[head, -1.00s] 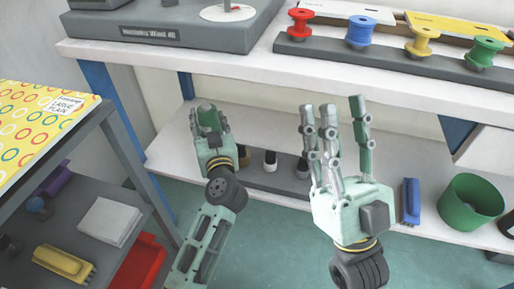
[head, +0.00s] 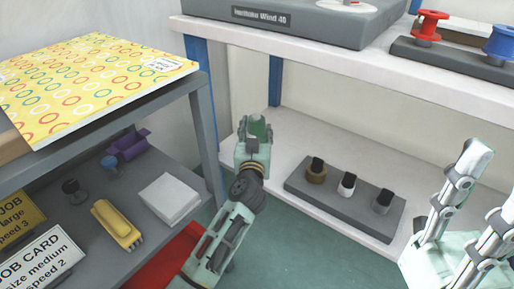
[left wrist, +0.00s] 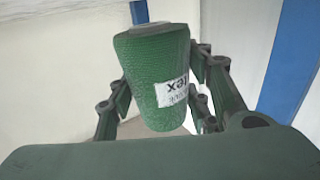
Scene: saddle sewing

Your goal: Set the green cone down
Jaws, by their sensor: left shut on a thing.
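The green cone (left wrist: 155,75) is a thread cone with a white label, upright or nearly so in the left wrist view. My left gripper (left wrist: 165,100) is shut on it, with fingers on both sides. In the head view the green cone (head: 257,127) shows at the tip of my left gripper (head: 256,133), in front of the lower shelf's left end. I cannot tell from this view whether it touches the shelf. My right gripper (head: 468,205) is at the right edge, partly cut off, with its fingers apart and nothing seen between them.
The white lower shelf (head: 290,140) holds a grey rack (head: 340,205) with several small dark-topped items. A blue post (head: 275,80) stands behind my left gripper.

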